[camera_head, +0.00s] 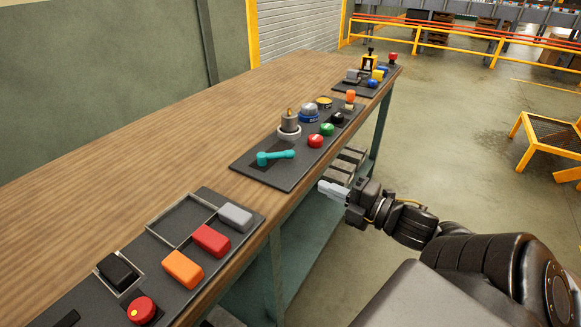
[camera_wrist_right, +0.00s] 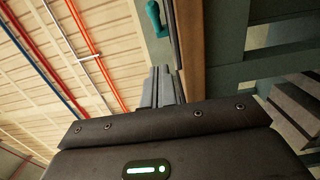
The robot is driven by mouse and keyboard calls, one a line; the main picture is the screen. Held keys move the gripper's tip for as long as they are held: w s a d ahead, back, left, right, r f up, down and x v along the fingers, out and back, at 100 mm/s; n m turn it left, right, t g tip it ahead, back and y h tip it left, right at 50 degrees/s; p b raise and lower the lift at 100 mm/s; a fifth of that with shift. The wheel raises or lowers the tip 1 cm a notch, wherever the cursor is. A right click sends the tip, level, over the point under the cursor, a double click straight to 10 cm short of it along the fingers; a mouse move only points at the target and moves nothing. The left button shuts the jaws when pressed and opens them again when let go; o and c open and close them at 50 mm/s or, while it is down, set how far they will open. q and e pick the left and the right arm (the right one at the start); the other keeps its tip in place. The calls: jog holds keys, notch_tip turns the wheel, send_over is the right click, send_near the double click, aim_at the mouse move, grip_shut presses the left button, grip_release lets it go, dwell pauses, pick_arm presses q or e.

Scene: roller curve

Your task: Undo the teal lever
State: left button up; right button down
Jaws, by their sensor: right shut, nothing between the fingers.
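The teal lever (camera_head: 275,156) lies on the dark middle panel on the wooden bench, its thicker rounded end at the left and its arm pointing right. A teal part of it also shows at the top of the right wrist view (camera_wrist_right: 154,18). My right gripper (camera_head: 322,187) is shut and empty, beside the bench's front edge, to the right of and below the lever in the head view. It is apart from the lever. Its closed fingers show in the right wrist view (camera_wrist_right: 160,75). My left gripper is not in view.
The middle panel (camera_head: 256,178) also holds a red button (camera_head: 316,141), a green button (camera_head: 327,129) and a grey knob on a round base (camera_head: 289,124). A nearer panel holds coloured blocks, including a red one (camera_head: 211,241). Bare bench top (camera_head: 130,140) lies behind the panels.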

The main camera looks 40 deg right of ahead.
aim_at(291, 173)
jog(key=x, duration=1)
jog(key=shift+w+b, duration=0.2)
jog(key=shift+b, duration=0.2)
jog(key=shift+w+d, duration=0.7)
jog(key=shift+w, duration=0.3)
jog(key=shift+w+d, duration=0.3)
jog(key=shift+w, duration=0.1)
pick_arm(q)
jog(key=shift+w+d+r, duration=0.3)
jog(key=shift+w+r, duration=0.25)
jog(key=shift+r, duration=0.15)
pick_arm(e)
jog(key=shift+w, duration=0.1)
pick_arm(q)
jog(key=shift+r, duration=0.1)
